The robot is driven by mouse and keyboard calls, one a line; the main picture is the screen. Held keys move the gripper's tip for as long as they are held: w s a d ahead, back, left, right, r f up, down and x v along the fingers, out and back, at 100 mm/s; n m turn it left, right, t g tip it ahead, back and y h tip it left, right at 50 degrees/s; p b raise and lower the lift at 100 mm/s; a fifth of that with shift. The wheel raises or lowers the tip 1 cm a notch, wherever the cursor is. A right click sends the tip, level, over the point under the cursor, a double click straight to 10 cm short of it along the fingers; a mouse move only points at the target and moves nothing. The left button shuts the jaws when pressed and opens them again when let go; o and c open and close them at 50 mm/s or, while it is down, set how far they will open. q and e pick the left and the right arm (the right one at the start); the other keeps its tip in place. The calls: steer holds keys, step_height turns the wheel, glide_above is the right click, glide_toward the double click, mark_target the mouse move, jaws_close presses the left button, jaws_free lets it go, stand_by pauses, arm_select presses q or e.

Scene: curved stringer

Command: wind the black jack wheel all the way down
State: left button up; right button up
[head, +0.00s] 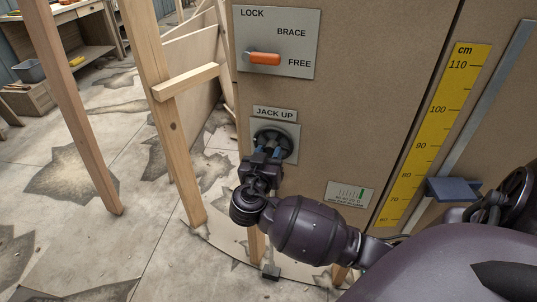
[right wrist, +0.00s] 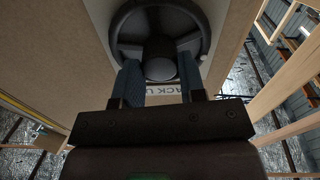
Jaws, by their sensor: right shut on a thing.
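The black jack wheel (head: 283,138) is mounted on a grey plate under the "JACK UP" label (head: 275,113) on the tan panel. In the right wrist view the wheel's ring and spokes (right wrist: 126,22) fill the top middle, around a round dark hub (right wrist: 160,58). My right gripper (head: 270,150) is at the wheel in the head view. Its two blue fingers (right wrist: 160,80) stand on either side of the hub and are shut on it. The exact contact is partly hidden. My left gripper is not in view.
An orange lever (head: 264,58) lies level beside the word FREE on a plate above the wheel. A yellow cm scale (head: 436,125) and a blue-grey block (head: 453,189) on a metal rail are to the right. Wooden posts (head: 160,100) stand close on the left.

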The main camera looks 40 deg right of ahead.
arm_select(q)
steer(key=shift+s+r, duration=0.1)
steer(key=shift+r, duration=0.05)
arm_select(e)
steer(key=shift+c, duration=0.2)
steer(key=shift+r+n, duration=0.1)
steer(key=shift+n, duration=0.2)
steer(key=shift+r+n+p, duration=0.15)
steer(key=shift+n+p, duration=1)
steer(key=shift+n, duration=0.05)
steer(key=n+p, duration=0.1)
steer(key=n, duration=0.2)
steer(key=shift+p, duration=0.35)
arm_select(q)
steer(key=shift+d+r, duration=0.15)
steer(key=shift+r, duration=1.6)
arm_select(e)
steer(key=shift+f+n, duration=0.25)
steer(key=shift+n, duration=0.35)
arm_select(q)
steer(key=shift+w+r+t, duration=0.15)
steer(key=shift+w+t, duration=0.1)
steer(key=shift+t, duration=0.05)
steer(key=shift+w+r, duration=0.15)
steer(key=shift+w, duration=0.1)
arm_select(e)
steer(key=o, duration=0.9)
